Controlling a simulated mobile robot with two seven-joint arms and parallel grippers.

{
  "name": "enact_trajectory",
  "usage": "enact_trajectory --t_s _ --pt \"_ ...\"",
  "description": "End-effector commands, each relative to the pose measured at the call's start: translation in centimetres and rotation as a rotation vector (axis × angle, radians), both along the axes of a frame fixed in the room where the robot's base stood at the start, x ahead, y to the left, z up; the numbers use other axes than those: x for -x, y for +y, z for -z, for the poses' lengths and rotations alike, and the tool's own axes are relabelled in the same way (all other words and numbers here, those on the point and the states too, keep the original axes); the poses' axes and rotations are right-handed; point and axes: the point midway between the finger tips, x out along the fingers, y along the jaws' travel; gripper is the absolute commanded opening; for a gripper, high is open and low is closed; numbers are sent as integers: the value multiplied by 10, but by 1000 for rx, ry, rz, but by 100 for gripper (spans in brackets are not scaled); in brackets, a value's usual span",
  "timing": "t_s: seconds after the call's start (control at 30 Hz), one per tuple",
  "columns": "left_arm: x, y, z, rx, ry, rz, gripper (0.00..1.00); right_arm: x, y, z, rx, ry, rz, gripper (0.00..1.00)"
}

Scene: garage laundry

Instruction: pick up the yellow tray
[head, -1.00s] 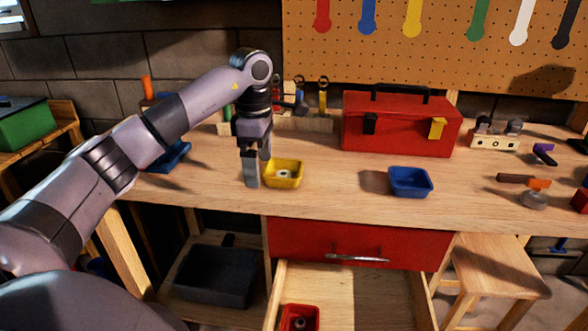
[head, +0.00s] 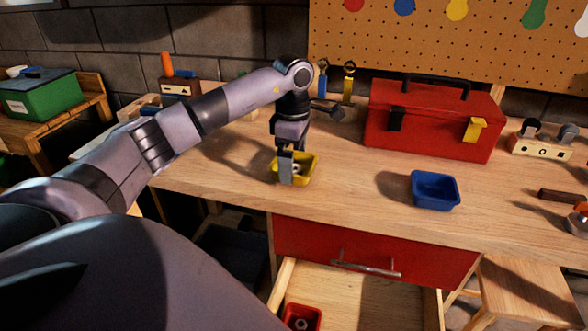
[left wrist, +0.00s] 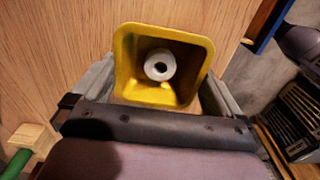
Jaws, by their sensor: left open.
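The yellow tray (head: 308,167) sits on the wooden workbench, left of the middle in the head view. In the left wrist view the yellow tray (left wrist: 126,58) has a small white ring-shaped piece (left wrist: 160,65) inside it. My left gripper (head: 287,172) is at the tray from above, and one finger hides part of its near left side. In the left wrist view the open fingers of my left gripper (left wrist: 160,88) show on either side of the tray. I cannot tell whether they touch it. My right gripper is not in view.
A blue tray (head: 435,190) stands to the right on the workbench (head: 360,200). A red toolbox (head: 432,118) stands behind. Below the bench edge, an open drawer (head: 360,300) holds a red tray (head: 301,317). Bench between yellow and blue trays is clear.

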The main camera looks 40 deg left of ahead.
Motion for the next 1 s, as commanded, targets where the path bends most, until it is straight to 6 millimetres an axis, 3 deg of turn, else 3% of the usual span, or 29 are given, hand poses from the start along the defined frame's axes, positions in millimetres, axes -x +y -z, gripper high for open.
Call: enact_trajectory --t_s 0.1,0.33,0.37,0.47,1.0 --pt "0 0 11 0 1 1 100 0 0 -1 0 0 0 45" --pt "0 -1 13 1 0 1 100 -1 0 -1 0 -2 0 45" --pt "0 -1 13 1 0 1 97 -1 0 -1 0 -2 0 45" --pt "0 -1 13 1 0 1 65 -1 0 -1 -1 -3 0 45" --pt "-1 -1 3 0 -1 0 64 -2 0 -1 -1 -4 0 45"
